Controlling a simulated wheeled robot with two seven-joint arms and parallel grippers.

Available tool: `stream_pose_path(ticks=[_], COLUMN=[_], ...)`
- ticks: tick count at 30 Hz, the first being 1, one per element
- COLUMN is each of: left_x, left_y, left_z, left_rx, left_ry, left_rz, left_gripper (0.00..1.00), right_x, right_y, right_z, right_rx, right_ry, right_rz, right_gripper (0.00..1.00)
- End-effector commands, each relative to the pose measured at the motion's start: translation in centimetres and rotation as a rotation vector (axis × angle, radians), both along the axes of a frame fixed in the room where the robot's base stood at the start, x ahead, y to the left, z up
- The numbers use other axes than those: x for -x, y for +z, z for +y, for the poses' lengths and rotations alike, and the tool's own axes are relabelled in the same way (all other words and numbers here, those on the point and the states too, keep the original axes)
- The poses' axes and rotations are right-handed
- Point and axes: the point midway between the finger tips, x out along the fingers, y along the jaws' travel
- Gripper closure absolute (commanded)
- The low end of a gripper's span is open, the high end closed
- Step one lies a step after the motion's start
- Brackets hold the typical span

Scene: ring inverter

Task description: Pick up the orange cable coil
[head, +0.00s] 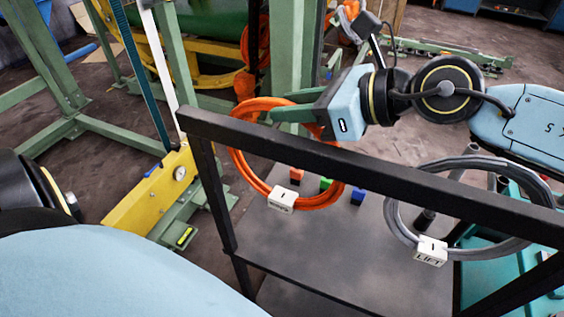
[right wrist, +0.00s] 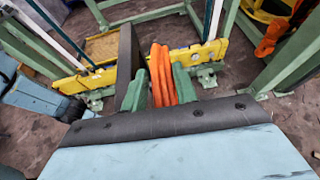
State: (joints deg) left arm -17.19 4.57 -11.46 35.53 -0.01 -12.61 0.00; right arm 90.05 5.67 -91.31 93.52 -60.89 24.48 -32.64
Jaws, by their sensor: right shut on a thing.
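The orange cable coil (head: 238,160) is a loop with a white tag (head: 283,199) at its bottom. My right gripper (head: 290,113) reaches in from the right and is shut on the top of the coil. In the right wrist view, the orange strands (right wrist: 161,75) sit between the two green fingers (right wrist: 158,92). I cannot tell whether the coil still bears on the rail. My left arm shows at the left edge; its gripper is out of view.
The black rail (head: 370,168) belongs to a rack with a dark shelf (head: 350,245). A grey coil (head: 393,212) with a white "LIFT" tag (head: 431,251) is at the right. Small red, green and blue blocks (head: 358,196) lie below. Yellow and green machine frames stand left.

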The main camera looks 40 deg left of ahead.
Motion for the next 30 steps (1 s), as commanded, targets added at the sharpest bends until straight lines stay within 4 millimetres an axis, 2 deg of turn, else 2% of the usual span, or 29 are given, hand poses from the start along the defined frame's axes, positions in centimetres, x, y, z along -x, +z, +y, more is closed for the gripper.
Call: stream_pose_path(ticks=[14, 17, 24, 30], left_x=[0.0, 0.0, 0.0, 0.0], left_y=[0.0, -0.1, -0.4, -0.6], left_z=[0.0, 0.0, 0.0, 0.0], left_rx=[0.000, 0.000, 0.000, 0.000], left_ry=[0.000, 0.000, 0.000, 0.000], left_rz=[0.000, 0.000, 0.000, 0.000], left_gripper=[0.49, 0.49, 0.49, 0.49], right_x=[-0.1, -0.1, -0.1, 0.0], right_y=[0.8, 1.9, 6.3, 9.2], right_z=[0.1, 0.1, 0.1, 0.1], right_rx=[-0.009, -0.010, -0.009, -0.008], right_ry=[-0.002, -0.002, -0.003, -0.002], right_rz=[-0.003, -0.003, -0.005, -0.003], right_gripper=[1.00, 1.00, 1.00, 1.00])
